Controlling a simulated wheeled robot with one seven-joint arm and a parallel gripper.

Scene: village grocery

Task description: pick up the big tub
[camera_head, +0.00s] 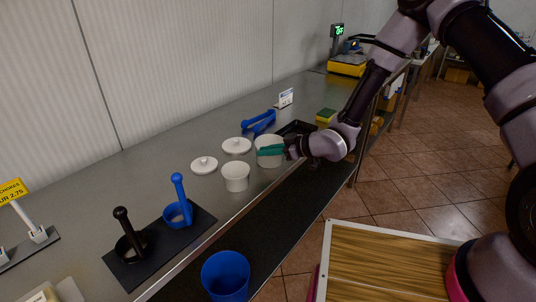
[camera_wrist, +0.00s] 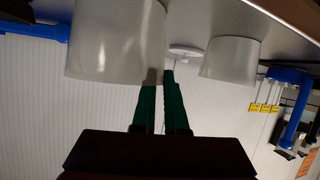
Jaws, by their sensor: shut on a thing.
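The big tub (camera_head: 268,159) is white and round and stands upright on the metal counter, at the counter's right side. In the wrist view the big tub (camera_wrist: 110,40) fills the upper left, with its rim toward the picture's bottom. My gripper (camera_head: 271,150) reaches it from the right with green fingers. In the wrist view my gripper (camera_wrist: 160,78) is shut on the tub's wall at the rim, with the fingers close together. I cannot tell if the tub is clear of the counter. A smaller white tub (camera_head: 236,178) stands just in front, and shows in the wrist view (camera_wrist: 230,60).
Two white lids (camera_head: 236,146) (camera_head: 204,165) lie left of the tubs. A blue handled thing (camera_head: 258,122), a black tray (camera_head: 297,128) and a sponge (camera_head: 326,114) are behind.

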